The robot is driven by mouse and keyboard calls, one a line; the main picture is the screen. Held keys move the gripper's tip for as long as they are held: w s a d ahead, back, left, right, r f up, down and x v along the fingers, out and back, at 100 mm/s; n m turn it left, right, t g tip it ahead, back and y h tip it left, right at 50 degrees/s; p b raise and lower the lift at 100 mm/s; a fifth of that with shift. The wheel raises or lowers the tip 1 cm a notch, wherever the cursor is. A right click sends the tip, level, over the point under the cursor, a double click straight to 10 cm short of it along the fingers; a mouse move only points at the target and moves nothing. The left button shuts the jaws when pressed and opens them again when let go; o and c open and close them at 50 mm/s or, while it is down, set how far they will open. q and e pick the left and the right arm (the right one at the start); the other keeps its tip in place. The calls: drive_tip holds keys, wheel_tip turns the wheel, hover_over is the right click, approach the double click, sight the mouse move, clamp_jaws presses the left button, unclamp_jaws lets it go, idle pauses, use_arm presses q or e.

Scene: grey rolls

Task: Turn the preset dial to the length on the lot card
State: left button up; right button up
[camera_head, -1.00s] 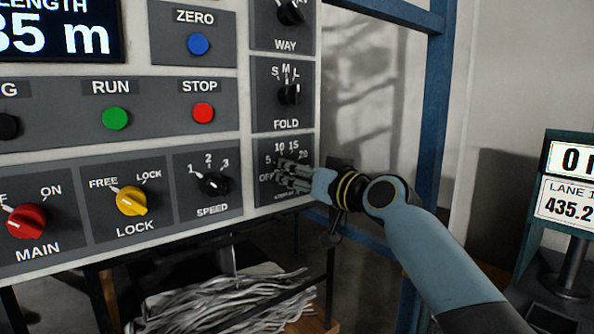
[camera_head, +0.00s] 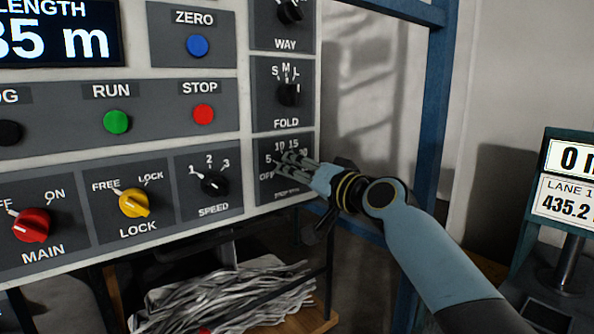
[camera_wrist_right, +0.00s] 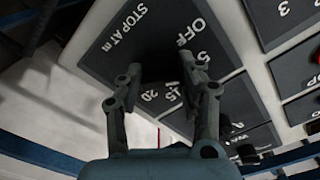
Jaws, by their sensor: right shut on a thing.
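The preset dial's plate (camera_head: 265,146), marked OFF, 5, 10, 15 and 20, is at the lower right of the panel in the head view. My right gripper (camera_head: 284,164) reaches it from the right and is shut on the dial. The fingers cover the knob, so its pointer is hidden. In the right wrist view the two fingertips (camera_wrist_right: 163,72) sit either side of a dark knob on the plate (camera_wrist_right: 110,50) lettered "STOP AT m". OFF, 5, 15 and 20 show around them. No lot card can be made out. My left gripper is not in view.
The fold dial (camera_head: 289,94) is just above, the speed dial (camera_head: 214,183) to the left. The stop button (camera_head: 204,114) is up left. A blue post (camera_head: 434,130) stands right of the panel. A counter (camera_head: 565,190) reads 435.2.

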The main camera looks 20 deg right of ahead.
drive_tip(key=shift+f, duration=0.1)
drive_tip(key=o, duration=1.2)
drive_tip(key=shift+c, duration=0.2)
drive_tip(key=v, duration=1.2)
